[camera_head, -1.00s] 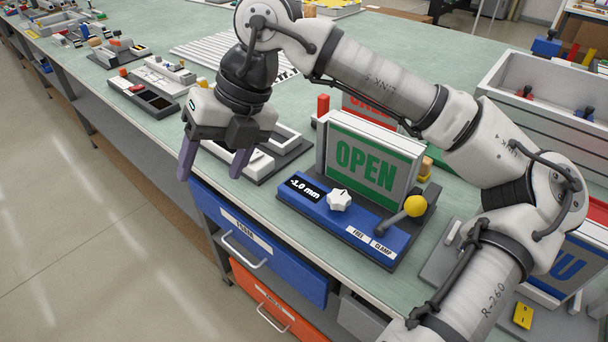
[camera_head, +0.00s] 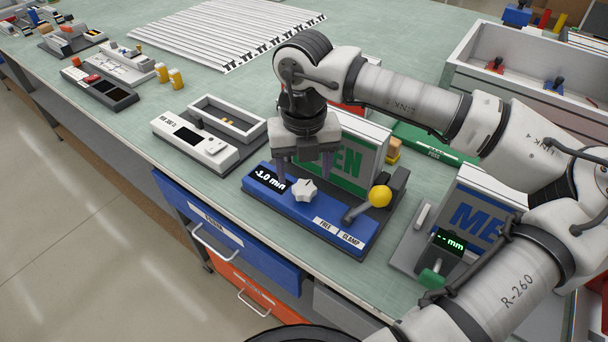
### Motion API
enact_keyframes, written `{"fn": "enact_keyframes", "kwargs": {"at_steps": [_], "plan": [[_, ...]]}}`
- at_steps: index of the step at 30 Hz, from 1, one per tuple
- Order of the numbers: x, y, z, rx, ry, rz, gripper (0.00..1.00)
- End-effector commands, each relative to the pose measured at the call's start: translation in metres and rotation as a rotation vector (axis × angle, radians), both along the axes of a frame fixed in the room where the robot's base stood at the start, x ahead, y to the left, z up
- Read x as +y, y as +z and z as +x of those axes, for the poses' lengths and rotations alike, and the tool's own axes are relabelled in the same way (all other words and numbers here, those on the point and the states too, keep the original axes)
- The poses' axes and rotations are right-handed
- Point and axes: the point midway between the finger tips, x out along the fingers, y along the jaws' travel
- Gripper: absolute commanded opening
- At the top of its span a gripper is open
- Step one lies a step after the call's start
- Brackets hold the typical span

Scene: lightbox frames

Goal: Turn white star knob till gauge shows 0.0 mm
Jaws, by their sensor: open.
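The white star knob (camera_head: 304,190) sits on the sloped front of a blue fixture (camera_head: 318,214). The gauge (camera_head: 269,179) to its left reads -1.0 mm. My gripper (camera_head: 304,174) points down just behind and above the knob, with its two purple-grey fingers apart and nothing seen between them. Whether a finger touches the knob cannot be told. A lever with a yellow ball (camera_head: 380,196) stands at the fixture's right end, near the labels FREE and CLAMP. A green sign (camera_head: 352,166) stands behind the knob, its first letters hidden by my gripper.
A white-grey device (camera_head: 208,145) with a dark display stands to the left. At right is another fixture with a blue-lettered sign (camera_head: 478,222) and a green knob (camera_head: 431,279). Slats (camera_head: 225,35) lie behind. Blue drawer (camera_head: 222,232) is below the table edge.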

Motion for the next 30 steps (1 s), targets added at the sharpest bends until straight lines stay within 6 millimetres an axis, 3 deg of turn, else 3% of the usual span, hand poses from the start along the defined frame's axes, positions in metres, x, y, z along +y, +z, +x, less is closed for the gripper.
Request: {"fn": "enact_keyframes", "kwargs": {"at_steps": [7, 18, 28, 30], "plan": [[0.001, -0.029, 0.0, 0.0, 0.002, 0.002, 0.64], [0.0, -0.034, 0.0, -0.001, 0.002, 0.001, 0.63], [0.0, -0.033, 0.0, -0.001, 0.002, 0.001, 0.2], [0.0, -0.033, 0.0, -0.001, 0.002, 0.001, 0.19]]}}
